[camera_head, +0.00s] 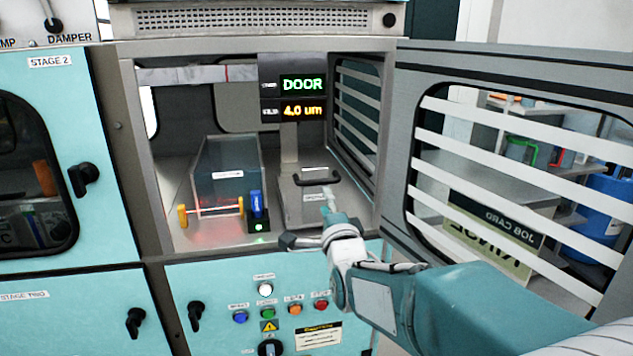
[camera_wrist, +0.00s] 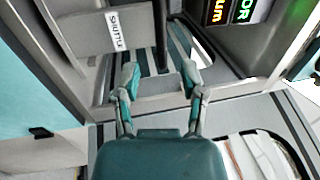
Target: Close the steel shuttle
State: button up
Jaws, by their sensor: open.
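The steel shuttle (camera_head: 293,205) is a grey block inside the open machine bay, with a white label and a black bar handle (camera_head: 318,181) on top. In the wrist view its grey face (camera_wrist: 85,45) carries the label SHUTTLE. My gripper (camera_head: 308,216) is at the bay opening, just in front of the shuttle. In the wrist view my gripper (camera_wrist: 158,68) has its two fingers spread with nothing between the tips. A dark bar (camera_wrist: 160,30), seemingly the handle, lies beyond them. I cannot tell if a finger touches the shuttle.
A clear guard box (camera_head: 228,170) with orange knobs and a blue switch (camera_head: 257,203) stand left of the shuttle. The slatted door (camera_head: 510,170) hangs open at right, beside my arm. A display (camera_head: 300,98) reads DOOR and 4.0 um. Buttons (camera_head: 268,313) line the panel below.

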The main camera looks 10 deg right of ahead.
aim_at(318, 183)
jog(key=w, duration=0.5)
jog(key=w+r, duration=0.1)
jog(key=w, duration=0.1)
jog(key=shift+w+r, duration=0.1)
jog(key=shift+w, duration=0.05)
grip_shut()
